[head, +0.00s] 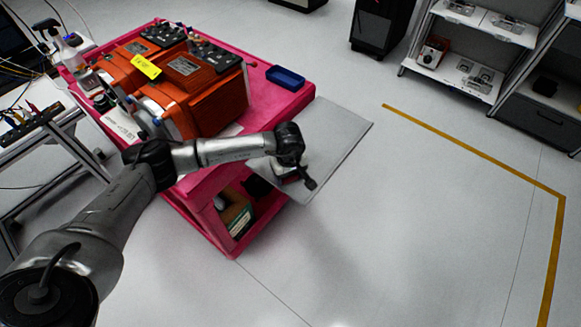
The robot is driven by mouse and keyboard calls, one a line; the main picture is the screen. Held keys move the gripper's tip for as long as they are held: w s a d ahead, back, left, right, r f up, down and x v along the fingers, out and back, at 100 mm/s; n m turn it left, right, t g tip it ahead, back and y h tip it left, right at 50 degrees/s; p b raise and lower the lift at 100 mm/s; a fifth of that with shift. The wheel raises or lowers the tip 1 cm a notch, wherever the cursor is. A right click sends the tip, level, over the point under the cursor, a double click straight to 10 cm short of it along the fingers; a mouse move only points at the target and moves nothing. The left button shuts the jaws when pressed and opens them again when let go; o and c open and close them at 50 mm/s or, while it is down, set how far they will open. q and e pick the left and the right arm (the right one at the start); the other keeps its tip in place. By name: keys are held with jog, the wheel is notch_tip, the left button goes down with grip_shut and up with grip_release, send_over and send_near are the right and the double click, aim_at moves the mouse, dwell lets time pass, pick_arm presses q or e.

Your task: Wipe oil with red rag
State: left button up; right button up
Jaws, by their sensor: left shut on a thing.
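My left arm reaches in from the left, and my left gripper (306,180) is over a flat grey panel (345,135) at the right side of the pink-red cart (296,103). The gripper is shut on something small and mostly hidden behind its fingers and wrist. A little dark red shows there, which fits the red rag, but its shape is unclear. I cannot make out any oil on the panel. My right gripper is not in view.
Orange machine units (215,98), one with a yellow label (147,67), and a blue tray (285,77) stand on the cart. Shelves (465,48) with parts are at the upper right. The floor (420,230) to the right is clear, with a yellow line (480,152).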

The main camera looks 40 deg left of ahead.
pick_arm(q)
notch_tip(320, 180, up, 2)
jog(key=shift+r, duration=0.2)
jog(key=shift+w+r+p, duration=0.15)
jog(key=shift+r+p, duration=0.55)
jog(key=shift+r, duration=0.1)
jog(key=shift+r+p, duration=1.15)
jog(key=shift+r, duration=0.85)
jog(key=shift+d, duration=0.1)
